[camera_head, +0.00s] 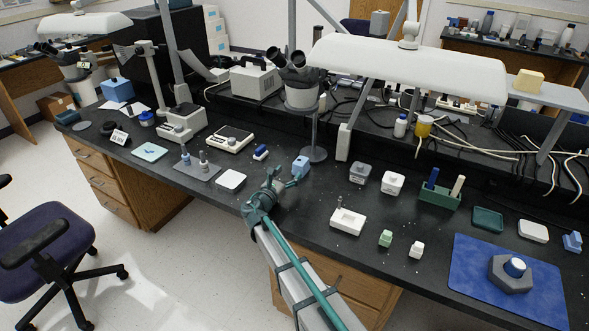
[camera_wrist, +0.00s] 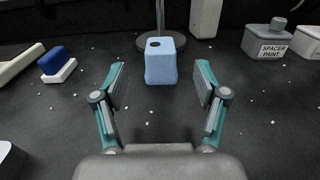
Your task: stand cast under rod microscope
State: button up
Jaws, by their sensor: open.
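A light-blue block with a dark hole in its top, which looks like the cast, stands upright on the black bench in the wrist view (camera_wrist: 165,66) and the head view (camera_head: 300,165). The rod microscope (camera_head: 297,75) is carried on a thin rod; its round base (camera_head: 316,155) is right behind the block. In the wrist view the base (camera_wrist: 150,43) and rod show, but the microscope head is out of frame. My gripper (camera_wrist: 160,78) is open and empty, its fingers spread either side of the block's line and just short of it. It also shows in the head view (camera_head: 284,184).
A blue-and-white brush-like piece (camera_wrist: 56,64) lies left. A grey "SPACER PAINT" jar (camera_wrist: 268,40) and a white jar (camera_head: 392,183) stand right. A white holder (camera_head: 348,221) is nearer right. A lamp (camera_head: 408,68) hangs above. Bench beside the block is clear.

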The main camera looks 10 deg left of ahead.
jog(key=shift+v, duration=1.95)
